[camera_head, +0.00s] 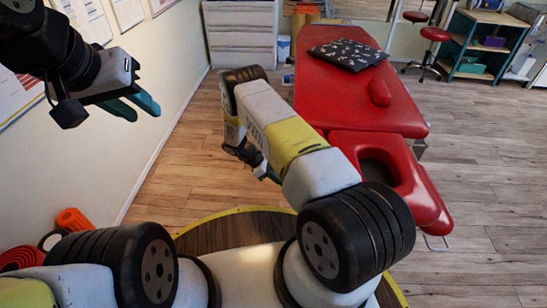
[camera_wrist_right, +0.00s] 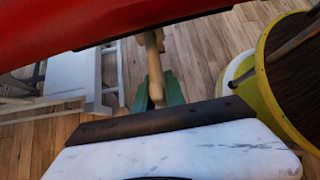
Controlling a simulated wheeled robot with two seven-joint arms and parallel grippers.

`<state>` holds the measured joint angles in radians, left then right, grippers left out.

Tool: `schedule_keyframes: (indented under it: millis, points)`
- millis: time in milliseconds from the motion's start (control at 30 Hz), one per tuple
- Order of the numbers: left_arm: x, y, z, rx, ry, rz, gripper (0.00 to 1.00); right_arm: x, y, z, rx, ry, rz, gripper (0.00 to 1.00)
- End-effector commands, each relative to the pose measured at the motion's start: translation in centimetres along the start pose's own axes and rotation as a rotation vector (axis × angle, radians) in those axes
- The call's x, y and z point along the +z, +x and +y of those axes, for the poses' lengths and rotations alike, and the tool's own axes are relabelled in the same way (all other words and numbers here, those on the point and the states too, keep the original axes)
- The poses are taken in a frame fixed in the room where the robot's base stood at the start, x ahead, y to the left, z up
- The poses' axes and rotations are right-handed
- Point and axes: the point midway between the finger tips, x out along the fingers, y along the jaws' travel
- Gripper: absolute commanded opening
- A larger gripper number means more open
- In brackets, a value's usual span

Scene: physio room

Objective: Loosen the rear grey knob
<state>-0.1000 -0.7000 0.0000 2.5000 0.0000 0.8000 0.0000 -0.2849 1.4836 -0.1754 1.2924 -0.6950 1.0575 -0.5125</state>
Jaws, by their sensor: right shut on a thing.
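My right gripper (camera_head: 268,174) reaches down beside the near left side of the red treatment table (camera_head: 352,95), mostly hidden by its own arm in the head view. In the wrist view its green fingers (camera_wrist_right: 159,92) are shut on a pale tan stalk-like piece (camera_wrist_right: 154,62) below the red edge. I cannot tell whether this piece is the rear grey knob; no clearly grey knob shows. My left gripper (camera_head: 146,113) hangs at the upper left by the wall, its teal fingers apart and empty.
A dark patterned cushion (camera_head: 346,54) and a small red bolster (camera_head: 379,92) lie on the table. A drawer cabinet (camera_head: 241,34) stands at the back. Red stools (camera_head: 435,34) and a shelf (camera_head: 484,45) are at the back right. The wooden floor on the right is clear.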

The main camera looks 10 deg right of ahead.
Motion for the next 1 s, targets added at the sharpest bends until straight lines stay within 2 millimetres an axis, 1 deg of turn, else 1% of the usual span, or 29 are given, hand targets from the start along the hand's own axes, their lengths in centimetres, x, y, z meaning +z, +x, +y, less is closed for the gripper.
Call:
schedule_keyframes:
  millis: [567, 600, 700, 1000]
  points:
    - [0.00, 0.00, 0.00, 0.000, 0.000, 0.000, 0.31, 0.04, 0.00, -0.03, -0.022, -0.024, -0.001, 0.00]
    - [0.00, 0.00, 0.00, 0.000, 0.000, 0.000, 0.31, 0.04, 0.00, -0.03, -0.022, -0.023, -0.001, 0.19]
    - [0.00, 0.00, 0.00, 0.000, 0.000, 0.000, 0.31, 0.04, 0.01, -0.03, -0.022, -0.023, -0.001, 0.35]
    - [0.00, 0.00, 0.00, 0.000, 0.000, 0.000, 0.31, 0.02, -0.09, -0.04, -0.022, -0.023, -0.001, 0.35]
